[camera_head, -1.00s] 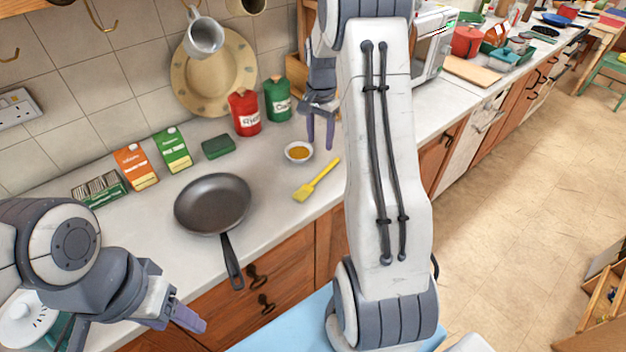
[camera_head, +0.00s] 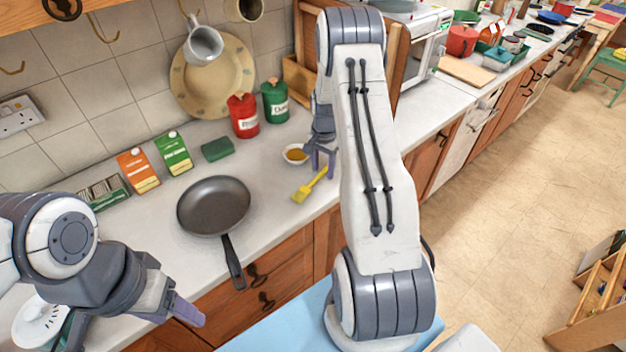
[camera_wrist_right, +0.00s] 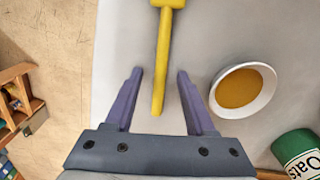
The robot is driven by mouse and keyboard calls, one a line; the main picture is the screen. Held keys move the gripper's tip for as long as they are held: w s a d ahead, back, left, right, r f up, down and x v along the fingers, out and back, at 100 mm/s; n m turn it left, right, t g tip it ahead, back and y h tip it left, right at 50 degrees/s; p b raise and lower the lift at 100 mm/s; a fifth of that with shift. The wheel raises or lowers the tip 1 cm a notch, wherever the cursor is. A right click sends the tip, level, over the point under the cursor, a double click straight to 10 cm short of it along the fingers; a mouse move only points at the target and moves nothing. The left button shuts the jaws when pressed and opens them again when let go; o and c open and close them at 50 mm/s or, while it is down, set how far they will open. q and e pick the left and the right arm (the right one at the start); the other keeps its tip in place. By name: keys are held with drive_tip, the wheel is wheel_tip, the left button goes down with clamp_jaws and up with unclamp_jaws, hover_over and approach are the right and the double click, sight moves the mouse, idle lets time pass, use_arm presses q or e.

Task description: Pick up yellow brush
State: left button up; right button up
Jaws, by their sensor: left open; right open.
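The yellow brush (camera_head: 308,188) lies on the white counter near its front edge, right of the frying pan. In the right wrist view, the yellow brush (camera_wrist_right: 163,55) has its handle end between the fingers, with its head past the top edge. My right gripper (camera_head: 323,160) is open above the handle end; it also shows in the right wrist view (camera_wrist_right: 160,75) with clear gaps on both sides of the handle. My left gripper (camera_head: 192,312) is at the lower left, away from the brush; its fingers overlap in this view.
A small white bowl of orange-brown contents (camera_head: 295,154) stands close beside the right gripper. The black frying pan (camera_head: 213,205) lies to the left. Red (camera_head: 243,115) and green (camera_head: 275,101) canisters stand behind, and a green sponge (camera_head: 217,149) lies near the wall.

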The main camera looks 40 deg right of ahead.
clamp_jaws()
drive_tip(key=shift+r, duration=0.1)
